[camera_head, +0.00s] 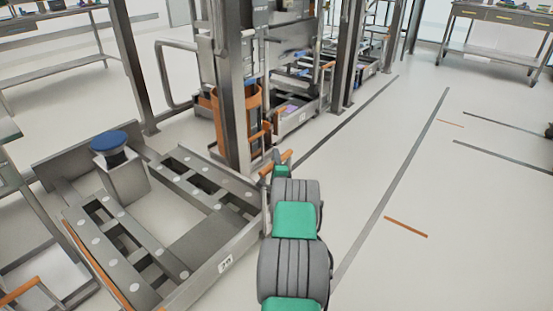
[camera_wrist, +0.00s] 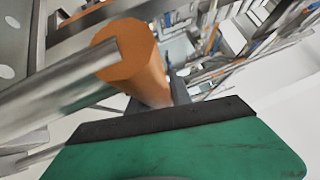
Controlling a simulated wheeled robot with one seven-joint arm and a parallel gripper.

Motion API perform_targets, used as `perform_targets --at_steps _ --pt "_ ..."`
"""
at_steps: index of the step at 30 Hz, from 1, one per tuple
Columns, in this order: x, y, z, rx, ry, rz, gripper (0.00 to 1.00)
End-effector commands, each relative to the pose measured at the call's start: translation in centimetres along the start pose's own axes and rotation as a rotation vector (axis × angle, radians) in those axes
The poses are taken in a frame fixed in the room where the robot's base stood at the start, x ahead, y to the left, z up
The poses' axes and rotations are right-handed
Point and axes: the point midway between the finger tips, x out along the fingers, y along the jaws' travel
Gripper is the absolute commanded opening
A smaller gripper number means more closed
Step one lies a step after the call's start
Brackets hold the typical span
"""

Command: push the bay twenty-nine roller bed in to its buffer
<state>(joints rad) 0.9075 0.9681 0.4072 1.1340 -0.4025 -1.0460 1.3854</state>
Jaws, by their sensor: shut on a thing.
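A grey metal roller bed (camera_head: 205,200) stands low at the left, with pale round studs along its rails. A small white label (camera_head: 225,263) is on its near side; I cannot read it surely. My gripper (camera_head: 277,161), at the end of my grey and green arm, is at the bed's right corner, shut on an orange handle (camera_head: 288,155). In the wrist view the orange handle (camera_wrist: 150,70) is large and close, on a metal bar (camera_wrist: 60,95), beyond the gripper's green body. The fingertips are largely hidden there.
A blue-topped post (camera_head: 108,140) rises inside the bed frame. A grey upright column (camera_head: 231,100) stands just behind the handle. More bays with orange parts (camera_head: 237,110) lie beyond. The floor to the right is clear, with dark lines and orange marks (camera_head: 406,227).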

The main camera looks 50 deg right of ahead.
Motion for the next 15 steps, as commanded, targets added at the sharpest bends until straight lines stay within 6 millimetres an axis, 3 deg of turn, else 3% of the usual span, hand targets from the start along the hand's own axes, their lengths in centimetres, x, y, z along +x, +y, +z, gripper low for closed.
perform_targets --at_steps 11,12,15 --pt "-0.18 0.17 -0.30 0.001 0.004 0.003 0.00" --pt "-0.19 0.18 -0.33 0.001 0.004 0.003 0.26" --pt "-0.18 0.15 -0.42 0.001 0.005 0.003 0.34"
